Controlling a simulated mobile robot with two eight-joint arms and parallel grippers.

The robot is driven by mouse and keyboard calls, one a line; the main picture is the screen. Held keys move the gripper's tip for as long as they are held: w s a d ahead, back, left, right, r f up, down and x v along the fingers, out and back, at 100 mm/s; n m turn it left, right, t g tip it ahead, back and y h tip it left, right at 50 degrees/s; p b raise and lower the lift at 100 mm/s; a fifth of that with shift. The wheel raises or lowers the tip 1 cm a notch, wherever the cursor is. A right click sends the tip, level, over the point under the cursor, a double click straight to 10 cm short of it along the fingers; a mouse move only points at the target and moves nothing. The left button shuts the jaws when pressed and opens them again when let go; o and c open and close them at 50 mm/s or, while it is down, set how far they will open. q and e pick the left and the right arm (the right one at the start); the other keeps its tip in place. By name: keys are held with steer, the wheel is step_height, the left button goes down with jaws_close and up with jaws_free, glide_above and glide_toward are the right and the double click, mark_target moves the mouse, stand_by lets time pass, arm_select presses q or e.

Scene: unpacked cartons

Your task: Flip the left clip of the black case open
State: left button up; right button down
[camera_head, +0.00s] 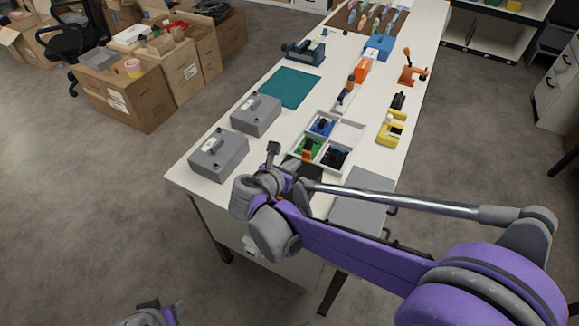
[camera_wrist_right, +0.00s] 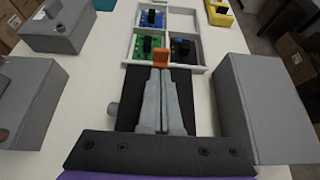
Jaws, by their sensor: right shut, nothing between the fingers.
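The black case (camera_wrist_right: 128,105) lies flat on the white table below my right gripper (camera_wrist_right: 160,72) in the wrist view. In the head view the case (camera_head: 300,168) is mostly hidden behind my right arm. An orange block (camera_wrist_right: 161,59) stands at the case's far edge, just past my fingertips; it also shows in the head view (camera_head: 307,155). I cannot tell whether it is a clip or whether the fingers touch it. The right gripper's fingers are together and empty. The left clip cannot be made out. My left gripper (camera_head: 165,306) is at the bottom edge, away from the table.
A white divided tray (camera_head: 347,134) with green, blue and black parts stands just beyond the case. Grey boxes stand left (camera_head: 218,155) and right (camera_wrist_right: 262,105) of it. A teal mat (camera_head: 288,88) and yellow part (camera_head: 391,129) lie farther back. Cartons (camera_head: 140,95) stand on the floor.

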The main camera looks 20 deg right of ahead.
mark_target(306, 154)
steer(key=x, duration=0.5)
steer(key=shift+w+d+f, duration=0.1)
steer(key=shift+d, duration=0.05)
steer(key=shift+w+d+g+y+p, duration=0.2)
steer(key=shift+d+g+y+p, duration=0.1)
steer(key=shift+y, duration=0.1)
steer(key=shift+w+d+r+g+y+p, duration=0.15)
steer(key=shift+r+g+y+p, duration=0.15)
steer(key=shift+r+p, duration=0.1)
steer(key=shift+w+d+r+g+y+p, duration=0.2)
steer(key=shift+w+d+g+y+p, duration=0.4)
steer(key=shift+g+y, duration=0.25)
steer(key=shift+w+d+g+y, duration=0.35)
steer(key=shift+d+g+y, duration=0.1)
steer(key=shift+y, duration=0.2)
steer(key=shift+w+d+f+g+y+p, duration=0.25)
steer(key=shift+w+d+g+y+p, duration=0.15)
steer(key=shift+g+y, duration=0.25)
steer(key=shift+s+a, duration=0.15)
steer(key=shift+a, duration=0.05)
